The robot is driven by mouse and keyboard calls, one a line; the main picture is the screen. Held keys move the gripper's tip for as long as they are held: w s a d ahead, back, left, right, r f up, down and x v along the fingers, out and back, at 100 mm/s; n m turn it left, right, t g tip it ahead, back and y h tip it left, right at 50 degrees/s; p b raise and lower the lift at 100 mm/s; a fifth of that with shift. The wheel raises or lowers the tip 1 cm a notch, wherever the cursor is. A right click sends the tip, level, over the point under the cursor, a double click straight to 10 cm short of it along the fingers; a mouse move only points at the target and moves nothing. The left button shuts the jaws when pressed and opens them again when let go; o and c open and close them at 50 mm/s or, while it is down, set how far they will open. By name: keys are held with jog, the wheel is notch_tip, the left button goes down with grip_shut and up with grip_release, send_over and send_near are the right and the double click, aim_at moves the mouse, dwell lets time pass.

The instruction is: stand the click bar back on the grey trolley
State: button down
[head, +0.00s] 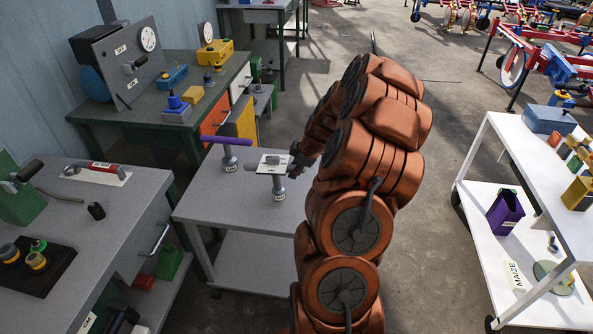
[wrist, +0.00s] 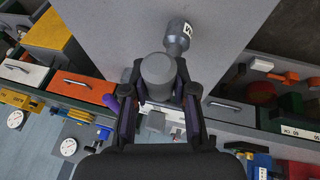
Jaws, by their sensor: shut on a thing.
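In the wrist view the click bar's round grey end (wrist: 158,74) lies between the fingers (wrist: 160,105), with the labelled foot (wrist: 179,34) beyond. I cannot tell whether the foot touches the trolley top. My arm hides the trolley's right side.
A purple-topped grey post (head: 229,152) stands close by on the trolley's left. A dark green bench (head: 140,125) is behind. A white trolley (head: 505,150) is at right. The trolley's front is clear.

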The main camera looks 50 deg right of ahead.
jog(key=shift+f+b, duration=0.45)
jog(key=shift+f, duration=0.4)
jog(key=c, duration=0.9)
grip_release()
jog(key=shift+f+p, duration=0.15)
jog(key=shift+p, duration=0.55)
